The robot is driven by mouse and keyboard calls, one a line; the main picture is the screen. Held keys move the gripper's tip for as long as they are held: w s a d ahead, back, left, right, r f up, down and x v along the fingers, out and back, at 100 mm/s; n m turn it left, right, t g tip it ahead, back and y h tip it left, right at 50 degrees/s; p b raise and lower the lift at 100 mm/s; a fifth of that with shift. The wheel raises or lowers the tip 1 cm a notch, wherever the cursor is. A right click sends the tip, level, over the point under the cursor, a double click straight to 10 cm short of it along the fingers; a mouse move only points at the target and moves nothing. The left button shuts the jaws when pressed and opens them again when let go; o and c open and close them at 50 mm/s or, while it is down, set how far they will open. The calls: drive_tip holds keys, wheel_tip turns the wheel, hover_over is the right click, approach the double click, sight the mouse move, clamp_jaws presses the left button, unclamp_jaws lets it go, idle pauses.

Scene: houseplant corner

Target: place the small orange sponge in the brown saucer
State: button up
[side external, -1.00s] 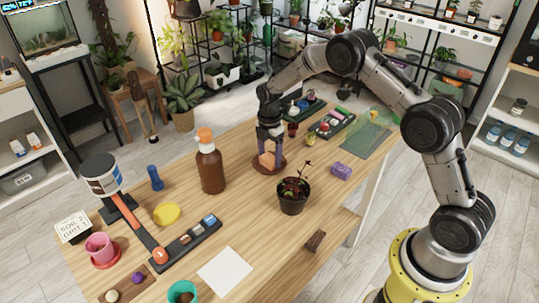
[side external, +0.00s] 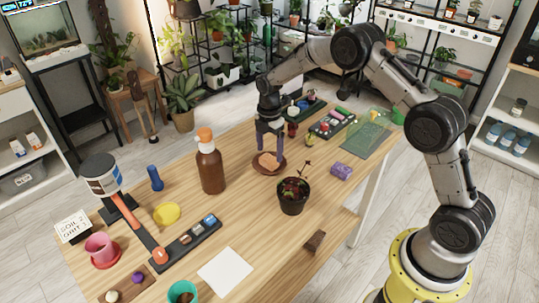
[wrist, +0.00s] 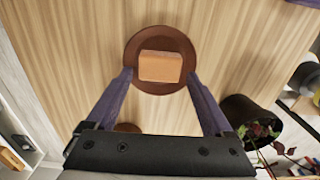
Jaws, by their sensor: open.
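The small orange sponge (wrist: 160,67) lies inside the brown saucer (wrist: 135,42) in the wrist view. In the side external view the sponge (side external: 268,161) also rests in the saucer (side external: 257,168) near the middle of the table. My gripper (side external: 269,151) is above the saucer with its purple fingers apart. In the wrist view the open fingers of my gripper (wrist: 160,78) are to either side of the sponge, with clear gaps. Nothing is held between them.
A brown pump bottle (side external: 211,170) stands left of the saucer. A potted plant (side external: 292,195) stands in front, right of it. A purple block (side external: 341,170) is farther right. Trays with small items (side external: 332,123) lie behind. The table's front middle has a white sheet (side external: 225,271).

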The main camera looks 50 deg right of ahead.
sight(269, 158)
wheel_tip(269, 158, up, 10)
drive_tip(key=shift+f, duration=0.15)
drive_tip(key=s+a+r+m+t, duration=0.35)
drive_tip(key=s+r+m, duration=0.55)
drive_tip(key=s+r, duration=0.75)
drive_tip(key=s+a+f+m+t, duration=0.1)
drive_tip(key=s+m, duration=0.3)
drive_tip(key=s, duration=0.5)
drive_tip(key=s+a+f+m+t, duration=0.1)
drive_tip(key=s+m, duration=0.4)
drive_tip(key=s, duration=0.5)
drive_tip(key=shift+a+f, duration=0.25)
drive_tip(key=shift+f, duration=0.05)
